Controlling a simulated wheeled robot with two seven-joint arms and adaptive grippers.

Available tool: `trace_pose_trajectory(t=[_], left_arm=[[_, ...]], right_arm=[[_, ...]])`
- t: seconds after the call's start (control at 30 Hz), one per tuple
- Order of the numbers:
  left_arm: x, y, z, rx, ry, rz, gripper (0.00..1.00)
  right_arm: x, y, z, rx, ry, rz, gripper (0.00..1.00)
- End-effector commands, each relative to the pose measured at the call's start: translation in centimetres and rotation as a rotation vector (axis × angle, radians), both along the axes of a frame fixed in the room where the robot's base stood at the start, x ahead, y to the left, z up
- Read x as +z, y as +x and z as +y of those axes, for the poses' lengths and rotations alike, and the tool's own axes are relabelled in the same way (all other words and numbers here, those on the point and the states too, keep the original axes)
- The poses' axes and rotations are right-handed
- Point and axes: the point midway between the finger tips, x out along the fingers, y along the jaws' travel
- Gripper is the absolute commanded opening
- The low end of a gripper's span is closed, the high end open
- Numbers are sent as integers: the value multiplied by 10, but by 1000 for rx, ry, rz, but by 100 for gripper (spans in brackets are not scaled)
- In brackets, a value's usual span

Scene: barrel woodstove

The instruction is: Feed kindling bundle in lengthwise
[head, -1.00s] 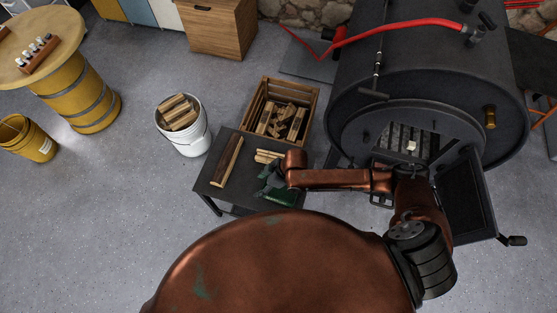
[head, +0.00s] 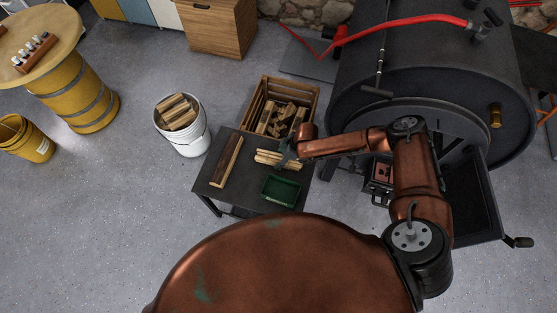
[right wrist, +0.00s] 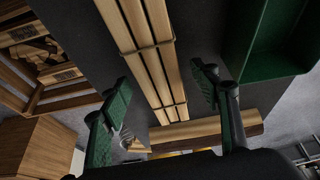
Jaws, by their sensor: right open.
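The kindling bundle (head: 268,159), several pale sticks tied together, lies on a small dark table (head: 205,183). My right gripper (head: 285,155) is open at the bundle's right end in the head view. In the right wrist view the bundle (right wrist: 150,50) runs between the two open fingers of the right gripper (right wrist: 160,82), with gaps on both sides. The black barrel stove (head: 350,120) stands at the right, its door (head: 470,200) swung open. My right arm hides most of the stove opening. My left gripper is not in view.
A green tray (head: 280,190) sits close in front of the bundle. A split log (head: 227,162) lies at the table's left. A wooden crate (head: 293,88) of firewood stands behind the table, and a white bucket (head: 185,142) of wood is to the left.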

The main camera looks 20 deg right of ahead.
Motion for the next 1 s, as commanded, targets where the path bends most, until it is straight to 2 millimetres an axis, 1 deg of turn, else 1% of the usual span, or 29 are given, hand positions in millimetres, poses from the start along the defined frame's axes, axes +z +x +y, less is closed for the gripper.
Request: trace_pose_trajectory(t=[0.03, 0.1, 0.37, 1.0], left_arm=[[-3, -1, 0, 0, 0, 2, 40], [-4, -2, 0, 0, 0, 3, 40], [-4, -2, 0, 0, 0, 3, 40], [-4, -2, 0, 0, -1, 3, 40]], right_arm=[[-8, 1, 2, 0, 0, 1, 56], [-12, 2, 3, 0, -1, 1, 56], [-12, 3, 4, 0, 0, -1, 56], [-12, 2, 4, 0, 0, 0, 12]])
